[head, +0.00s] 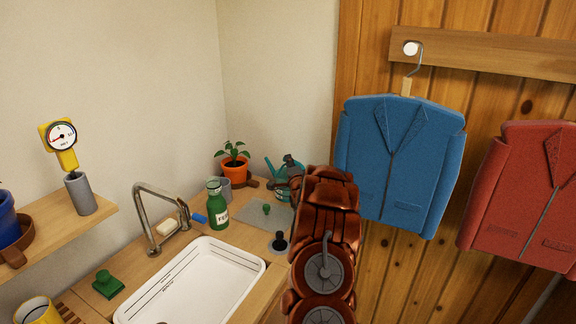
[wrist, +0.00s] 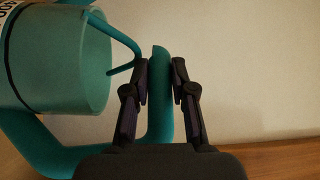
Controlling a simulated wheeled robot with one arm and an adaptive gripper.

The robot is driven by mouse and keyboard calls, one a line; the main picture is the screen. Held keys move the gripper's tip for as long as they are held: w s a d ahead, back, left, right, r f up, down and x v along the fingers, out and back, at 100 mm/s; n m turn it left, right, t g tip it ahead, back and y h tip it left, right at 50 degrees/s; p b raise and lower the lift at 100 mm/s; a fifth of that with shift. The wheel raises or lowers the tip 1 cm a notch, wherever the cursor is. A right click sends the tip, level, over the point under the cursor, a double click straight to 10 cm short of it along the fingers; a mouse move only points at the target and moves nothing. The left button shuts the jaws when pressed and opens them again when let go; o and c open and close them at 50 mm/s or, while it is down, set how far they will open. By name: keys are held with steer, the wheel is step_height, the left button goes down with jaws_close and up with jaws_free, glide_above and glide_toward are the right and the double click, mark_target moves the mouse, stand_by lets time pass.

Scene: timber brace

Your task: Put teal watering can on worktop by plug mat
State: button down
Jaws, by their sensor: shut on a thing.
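The teal watering can (wrist: 70,58) fills the left of the wrist view, with its handle (wrist: 160,95) running between the two dark fingers. My gripper (wrist: 160,82) is shut on that handle. In the head view the teal watering can (head: 283,190) is small at the back corner of the worktop (head: 225,240), partly hidden by my arm and gripper (head: 292,165). I cannot tell whether the can touches the worktop. A grey mat (head: 250,217) lies in front of it with a small green plug (head: 266,209) on it.
A dark plug (head: 279,241) sits near the front edge. A white sink (head: 195,285) takes up the foreground. A blue jacket (head: 400,165) hangs to the right.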

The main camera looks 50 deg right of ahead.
steer(key=c, duration=0.9)
jaws_free()
steer(key=shift+v, duration=6)
